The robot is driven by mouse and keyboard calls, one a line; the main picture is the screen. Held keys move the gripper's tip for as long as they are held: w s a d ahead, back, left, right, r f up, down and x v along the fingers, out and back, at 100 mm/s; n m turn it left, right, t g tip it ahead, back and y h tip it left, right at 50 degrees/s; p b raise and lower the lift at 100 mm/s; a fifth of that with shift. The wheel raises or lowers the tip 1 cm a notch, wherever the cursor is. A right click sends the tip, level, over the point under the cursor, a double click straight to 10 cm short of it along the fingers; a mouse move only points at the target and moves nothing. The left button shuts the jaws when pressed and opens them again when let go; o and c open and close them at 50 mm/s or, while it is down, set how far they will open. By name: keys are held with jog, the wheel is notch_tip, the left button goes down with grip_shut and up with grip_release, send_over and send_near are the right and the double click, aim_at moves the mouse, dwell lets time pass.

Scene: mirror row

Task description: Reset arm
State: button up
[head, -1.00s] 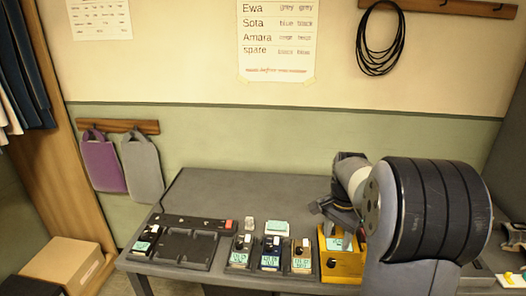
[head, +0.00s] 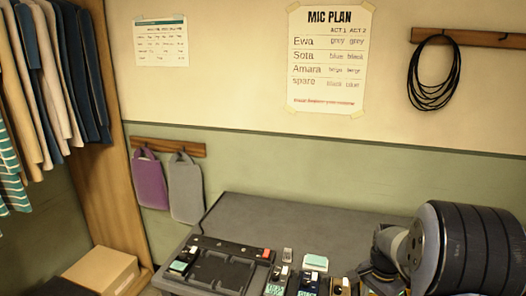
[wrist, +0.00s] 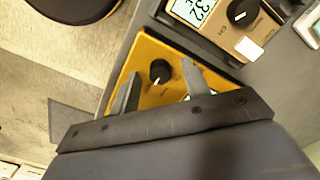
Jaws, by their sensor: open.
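My gripper (wrist: 160,88) is open in the wrist view. Its two grey fingers are spread over a yellow device (wrist: 150,55) with a black knob, and nothing is seen clamped between them. I cannot tell whether the fingers touch it. In the head view my arm comes in from the lower right, and my gripper (head: 378,278) is low at the picture's bottom edge, over the table's front right part. The yellow device is mostly hidden there. A beige device (wrist: 225,20) with a screen and knob lies close beside the yellow one in the wrist view.
The grey table (head: 270,215) is bare at the back. A black charging tray (head: 215,270) is at its left, with several small devices right of it. A mic plan poster (head: 327,60), a cable coil (head: 433,75) and two bags hang on the wall. A cardboard box (head: 100,270) is lower left.

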jog(key=shift+r, duration=0.5)
notch_tip(320, 180, up, 9)
notch_tip(320, 180, down, 10)
jog(key=shift+f, duration=0.25)
jog(key=shift+r, duration=0.15)
jog(key=n, duration=0.3)
jog(key=shift+n+b, duration=0.3)
jog(key=shift+b, duration=0.05)
jog(key=n+b, duration=0.1)
jog(key=n, duration=0.4)
jog(key=n+b, duration=0.1)
jog(key=n, duration=0.3)
jog(key=shift+n+b, duration=0.4)
jog(key=n+b, duration=0.2)
jog(key=n, duration=0.2)
jog(key=shift+r+p, duration=0.35)
jog(key=shift+r, duration=1.3)
